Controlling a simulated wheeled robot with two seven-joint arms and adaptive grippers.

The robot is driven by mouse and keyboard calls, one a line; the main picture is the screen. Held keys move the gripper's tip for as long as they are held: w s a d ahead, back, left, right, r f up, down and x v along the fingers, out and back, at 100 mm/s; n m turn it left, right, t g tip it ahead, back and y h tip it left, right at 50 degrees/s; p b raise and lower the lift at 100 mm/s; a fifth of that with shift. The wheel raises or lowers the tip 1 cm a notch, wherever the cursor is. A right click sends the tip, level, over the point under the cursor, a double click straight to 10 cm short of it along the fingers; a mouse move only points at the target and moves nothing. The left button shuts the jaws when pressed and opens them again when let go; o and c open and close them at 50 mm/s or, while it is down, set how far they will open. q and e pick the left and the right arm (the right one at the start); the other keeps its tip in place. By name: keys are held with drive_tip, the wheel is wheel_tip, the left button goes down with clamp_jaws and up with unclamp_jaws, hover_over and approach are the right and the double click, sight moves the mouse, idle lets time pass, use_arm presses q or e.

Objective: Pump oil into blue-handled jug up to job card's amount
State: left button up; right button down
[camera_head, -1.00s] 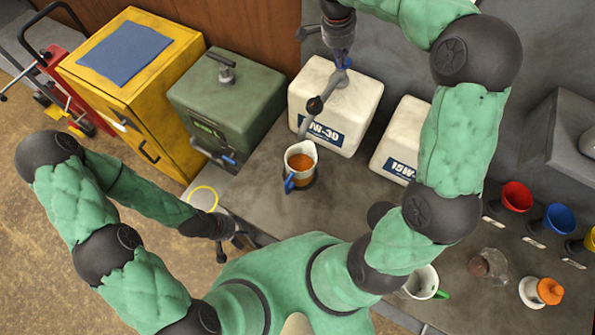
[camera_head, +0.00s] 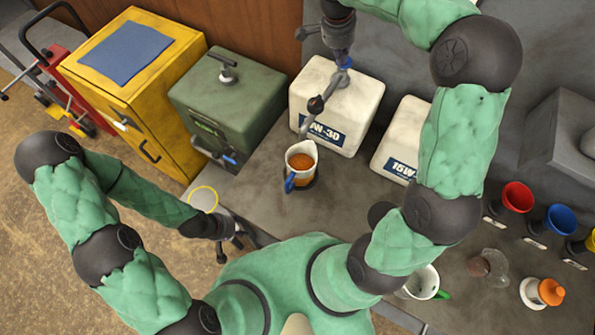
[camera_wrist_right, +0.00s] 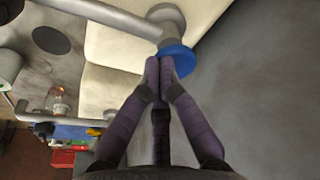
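The blue-handled jug (camera_head: 301,158) stands upright on the bench, with amber oil visible inside. A pump spout from the white 5W-30 container (camera_head: 355,104) reaches over it. My right gripper (camera_head: 343,58) is above that container at the pump's top. In the right wrist view its fingers (camera_wrist_right: 160,68) are together, with their tips at the pump's blue collar (camera_wrist_right: 177,58); nothing shows between them. My left gripper (camera_head: 222,250) hangs low beside the bench's left end, and its finger opening is unclear. I cannot make out a job card or the jug's level marks.
A second white container (camera_head: 400,140) stands to the right. A green-handled jug (camera_head: 422,281), red funnel (camera_head: 516,196) and blue funnel (camera_head: 559,218) are further right. A green metal box (camera_head: 225,100) and yellow cabinet (camera_head: 135,80) stand left. A yellow-rimmed container (camera_head: 203,198) is near my left gripper.

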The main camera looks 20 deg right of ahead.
drive_tip(key=shift+w+d+r+p, duration=0.35)
drive_tip(key=shift+r+p, duration=0.05)
drive_tip(key=shift+r, duration=0.1)
drive_tip(key=shift+w+d+r+p, duration=0.3)
drive_tip(key=shift+r+p, duration=0.1)
drive_tip(key=shift+r, duration=0.05)
drive_tip(key=shift+w+d+r+p, duration=0.15)
drive_tip(key=shift+d+r+p, duration=0.1)
drive_tip(key=shift+r+p, duration=0.1)
use_arm(q)
drive_tip(key=shift+w+d+r+p, duration=0.2)
drive_tip(key=shift+r+p, duration=0.05)
drive_tip(key=shift+r, duration=0.45)
drive_tip(key=shift+w+d+r+p, duration=0.15)
drive_tip(key=shift+r+p, duration=0.15)
drive_tip(key=shift+r, duration=0.35)
drive_tip(key=shift+w+d+r+p, duration=0.2)
drive_tip(key=shift+r+p, duration=0.05)
drive_tip(key=shift+r, duration=0.45)
use_arm(e)
drive_tip(key=shift+d+v, duration=0.15)
drive_tip(key=shift+v, duration=0.5)
drive_tip(key=shift+d+v, duration=0.15)
drive_tip(key=shift+v, duration=0.55)
